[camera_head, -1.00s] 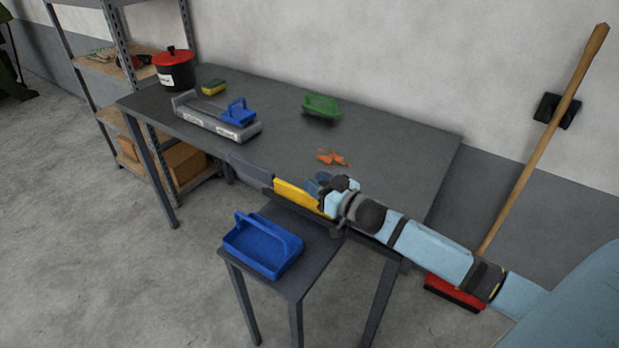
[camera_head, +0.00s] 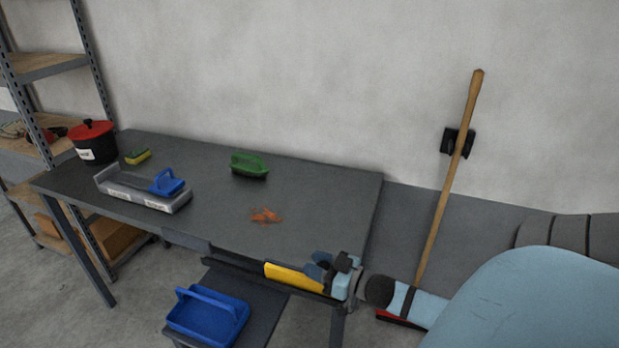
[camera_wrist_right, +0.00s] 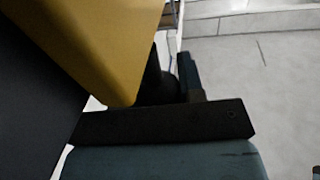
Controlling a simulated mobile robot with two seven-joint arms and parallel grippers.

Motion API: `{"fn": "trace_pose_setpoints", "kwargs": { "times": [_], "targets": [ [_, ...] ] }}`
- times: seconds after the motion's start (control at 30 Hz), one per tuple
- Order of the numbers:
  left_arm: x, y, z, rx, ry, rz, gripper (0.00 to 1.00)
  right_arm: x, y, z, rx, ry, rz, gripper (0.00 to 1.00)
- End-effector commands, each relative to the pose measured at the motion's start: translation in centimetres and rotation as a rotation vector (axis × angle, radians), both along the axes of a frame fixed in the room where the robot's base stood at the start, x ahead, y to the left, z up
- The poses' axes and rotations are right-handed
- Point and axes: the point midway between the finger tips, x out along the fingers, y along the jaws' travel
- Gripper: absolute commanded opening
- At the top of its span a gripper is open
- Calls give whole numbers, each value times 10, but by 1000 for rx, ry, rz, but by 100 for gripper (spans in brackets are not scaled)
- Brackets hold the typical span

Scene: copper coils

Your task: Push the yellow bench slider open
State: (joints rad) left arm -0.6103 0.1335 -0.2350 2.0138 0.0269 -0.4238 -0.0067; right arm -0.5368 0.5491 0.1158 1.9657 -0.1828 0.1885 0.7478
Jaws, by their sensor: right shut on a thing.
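The yellow bench slider (camera_head: 293,277) sits on the front edge of the grey workbench (camera_head: 300,215), near its right front leg. A dark slot (camera_head: 235,267) shows along the edge to its left. My right gripper (camera_head: 322,268) is at the slider's right end and shut on it; the fingers partly hide that end. In the right wrist view the yellow slider (camera_wrist_right: 105,45) fills the upper left, close against the dark gripper parts. The exact contact is hard to make out there. My left gripper is not in view.
Below the slider a blue caddy (camera_head: 207,316) stands on a low grey table (camera_head: 262,308). Copper-coloured scraps (camera_head: 265,215), a green brush (camera_head: 249,165) and a grey tray (camera_head: 120,188) are on the bench. A broom (camera_head: 446,200) leans at the right wall.

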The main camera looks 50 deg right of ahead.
Motion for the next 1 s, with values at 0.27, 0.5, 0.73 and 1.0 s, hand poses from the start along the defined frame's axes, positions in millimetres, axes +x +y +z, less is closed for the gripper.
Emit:
{"fn": "trace_pose_setpoints", "kwargs": {
  "times": [0.27, 0.5, 0.73, 1.0],
  "targets": [
    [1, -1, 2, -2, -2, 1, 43, -1, 0, -2, 1, 4, 0, 47],
    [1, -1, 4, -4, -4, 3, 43, -1, 0, -2, 0, 4, 0, 60],
    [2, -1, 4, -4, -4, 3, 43, -9, -2, -2, 1, 4, -1, 60],
    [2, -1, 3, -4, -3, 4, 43, -59, -13, -3, 0, 8, -2, 60]
  ]
}}
